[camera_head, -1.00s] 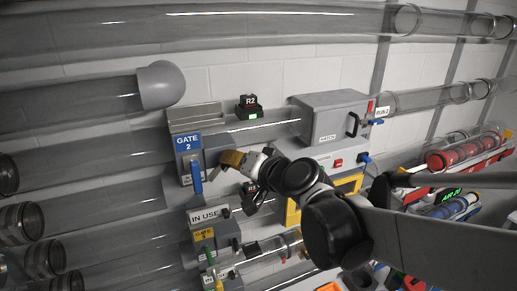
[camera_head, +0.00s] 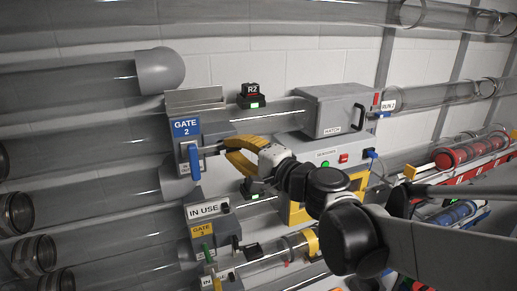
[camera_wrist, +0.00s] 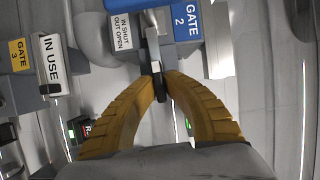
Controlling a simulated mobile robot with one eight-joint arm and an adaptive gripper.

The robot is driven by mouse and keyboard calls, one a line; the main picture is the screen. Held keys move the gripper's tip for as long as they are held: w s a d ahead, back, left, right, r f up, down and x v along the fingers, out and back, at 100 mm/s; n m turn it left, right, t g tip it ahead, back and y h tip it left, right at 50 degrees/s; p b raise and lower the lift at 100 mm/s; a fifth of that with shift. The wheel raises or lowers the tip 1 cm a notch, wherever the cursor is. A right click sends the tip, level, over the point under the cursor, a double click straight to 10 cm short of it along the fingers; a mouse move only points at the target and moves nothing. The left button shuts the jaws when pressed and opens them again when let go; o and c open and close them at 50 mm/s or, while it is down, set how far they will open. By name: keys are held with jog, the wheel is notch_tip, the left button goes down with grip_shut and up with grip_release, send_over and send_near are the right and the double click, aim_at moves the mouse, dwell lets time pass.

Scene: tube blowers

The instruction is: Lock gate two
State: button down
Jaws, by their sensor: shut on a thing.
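Gate two is a grey box unit with a blue "GATE 2" plate (camera_head: 186,128) on the left of the head view; the plate also shows at the top of the wrist view (camera_wrist: 186,20). A blue handle (camera_head: 194,162) hangs upright on its front. A white label in the wrist view reads "IN SHUT OUT OPEN" (camera_wrist: 121,31). My gripper (camera_head: 228,149) is right of the plate, its yellow fingers curved in. In the wrist view its fingertips (camera_wrist: 160,80) close on a dark and grey slide bar (camera_wrist: 154,50) at gate two. How far the bar stands out is unclear.
Below is gate three with a yellow plate (camera_head: 202,230), an "IN USE" sign (camera_head: 207,209) and a green handle. The R2 box (camera_head: 251,94) shows a green light. The grey hatch box (camera_head: 340,110) is right. Clear tubes run across the wall, close around my gripper.

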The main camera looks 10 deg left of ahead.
jog(key=shift+m, duration=0.3)
dwell(0.4)
jog(key=c, duration=1.5)
grip_release()
jog(key=shift+a, duration=0.1)
jog(key=v, duration=1.2)
jog(key=shift+f, duration=0.1)
